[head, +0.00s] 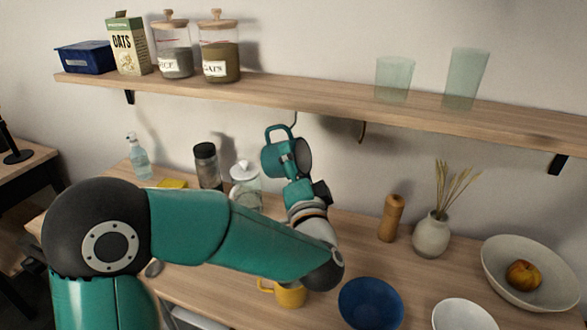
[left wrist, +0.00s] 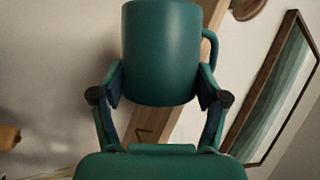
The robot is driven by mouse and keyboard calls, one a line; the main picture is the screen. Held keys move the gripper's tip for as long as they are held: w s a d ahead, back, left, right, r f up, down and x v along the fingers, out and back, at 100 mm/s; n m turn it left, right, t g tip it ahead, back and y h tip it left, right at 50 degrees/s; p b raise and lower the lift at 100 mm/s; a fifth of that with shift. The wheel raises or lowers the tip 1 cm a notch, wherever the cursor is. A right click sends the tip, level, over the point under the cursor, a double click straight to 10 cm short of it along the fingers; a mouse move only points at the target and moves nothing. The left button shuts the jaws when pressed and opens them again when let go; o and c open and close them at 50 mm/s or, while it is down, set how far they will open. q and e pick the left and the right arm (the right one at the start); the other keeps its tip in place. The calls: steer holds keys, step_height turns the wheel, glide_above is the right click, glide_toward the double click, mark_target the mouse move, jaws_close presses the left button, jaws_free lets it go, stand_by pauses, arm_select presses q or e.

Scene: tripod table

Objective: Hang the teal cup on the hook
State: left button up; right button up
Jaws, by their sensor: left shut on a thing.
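The teal cup (head: 272,160) is up in the air just below the shelf, tilted, with its handle upward in the head view. My left gripper (head: 291,160) is shut on the cup. In the left wrist view the cup (left wrist: 160,50) sits between the two fingers of the left gripper (left wrist: 160,88), its handle to the right. A thin hook (head: 295,118) hangs under the shelf close to the handle; I cannot tell whether they touch. A second, brass-coloured hook (head: 362,131) is further right under the shelf. My right gripper is not in view.
The wooden shelf (head: 310,98) carries jars, an oats box and two glasses (head: 394,78). On the counter stand a glass jar (head: 245,180), a dark-lidded jar (head: 207,165), a pepper mill (head: 391,218), a vase (head: 431,235), bowls (head: 371,303) and a yellow mug (head: 290,294).

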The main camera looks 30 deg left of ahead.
mark_target(303, 154)
arm_select(q)
steer(key=shift+w+a+f, duration=0.1)
steer(key=shift+w+a, duration=0.1)
steer(key=shift+w, duration=0.55)
steer(key=shift+w+a, duration=0.15)
steer(key=shift+w, duration=0.6)
steer(key=shift+w+a+f, duration=0.1)
steer(key=shift+w+a, duration=0.1)
steer(key=shift+w, duration=0.55)
steer(key=shift+w+a+f, duration=0.15)
steer(key=shift+w+a, duration=0.05)
steer(key=shift+w, duration=0.5)
steer(key=shift+f, duration=0.45)
steer(key=o, duration=1.4)
steer(key=shift+c, duration=0.2)
steer(key=shift+d+f, duration=0.1)
